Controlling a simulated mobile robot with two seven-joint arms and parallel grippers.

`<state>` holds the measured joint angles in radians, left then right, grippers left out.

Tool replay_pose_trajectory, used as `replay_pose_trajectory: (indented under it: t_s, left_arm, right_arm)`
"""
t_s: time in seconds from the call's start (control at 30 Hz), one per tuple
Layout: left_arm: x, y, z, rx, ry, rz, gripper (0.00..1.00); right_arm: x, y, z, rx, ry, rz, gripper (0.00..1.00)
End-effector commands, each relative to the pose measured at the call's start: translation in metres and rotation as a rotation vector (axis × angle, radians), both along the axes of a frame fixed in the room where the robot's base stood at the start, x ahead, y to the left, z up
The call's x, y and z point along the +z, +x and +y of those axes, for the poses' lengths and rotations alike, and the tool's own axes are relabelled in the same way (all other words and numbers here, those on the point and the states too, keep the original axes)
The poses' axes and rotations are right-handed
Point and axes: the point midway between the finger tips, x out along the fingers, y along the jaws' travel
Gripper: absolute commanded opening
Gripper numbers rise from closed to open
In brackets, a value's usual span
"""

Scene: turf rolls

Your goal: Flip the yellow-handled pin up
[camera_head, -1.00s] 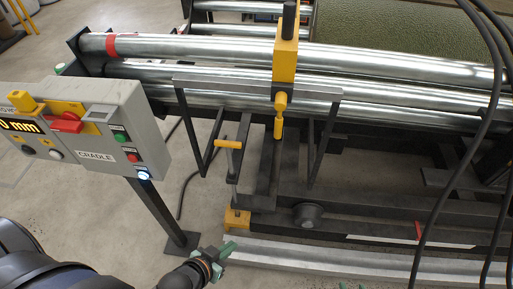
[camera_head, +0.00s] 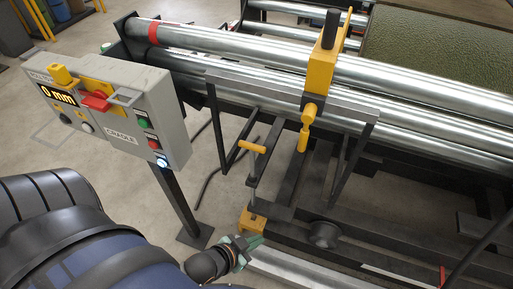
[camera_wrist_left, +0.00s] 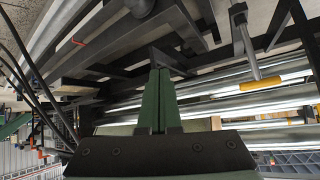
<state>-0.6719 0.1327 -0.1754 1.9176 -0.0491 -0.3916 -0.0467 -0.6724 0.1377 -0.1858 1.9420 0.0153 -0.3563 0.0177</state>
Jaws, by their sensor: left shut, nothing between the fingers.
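Two yellow handles show in the head view, and I cannot tell for sure which is the pin's. One is a yellow crossbar (camera_head: 252,147) on a thin dark rod by the frame's left side. The other is a yellow lever (camera_head: 306,127) hanging below a yellow block. My left gripper (camera_head: 252,244) is low, below and apart from the handles. Its green fingers (camera_wrist_left: 155,85) are together and empty. My right gripper is not visible.
A grey control box (camera_head: 125,112) on a post stands left, reading 0 mm. Long metal rollers (camera_head: 420,95) cross behind the dark frame. A yellow bracket (camera_head: 252,221) sits at the frame's lower corner, close by my left gripper. Open concrete floor lies between post and frame.

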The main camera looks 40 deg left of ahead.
Motion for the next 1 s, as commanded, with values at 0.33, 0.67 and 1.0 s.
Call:
replay_pose_trajectory:
  t_s: [0.33, 0.67, 1.0]
  left_arm:
    - [-0.065, 0.066, 0.072, -0.409, 0.948, -0.254, 0.00]
    - [-0.084, 0.115, 0.123, -0.742, 2.015, -0.255, 0.00]
    - [-0.079, 0.134, 0.140, -0.903, 2.697, -0.038, 0.00]
  right_arm:
    - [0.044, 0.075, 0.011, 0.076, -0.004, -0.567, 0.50]
    - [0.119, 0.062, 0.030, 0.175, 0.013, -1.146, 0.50]
    - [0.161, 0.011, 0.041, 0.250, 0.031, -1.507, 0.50]
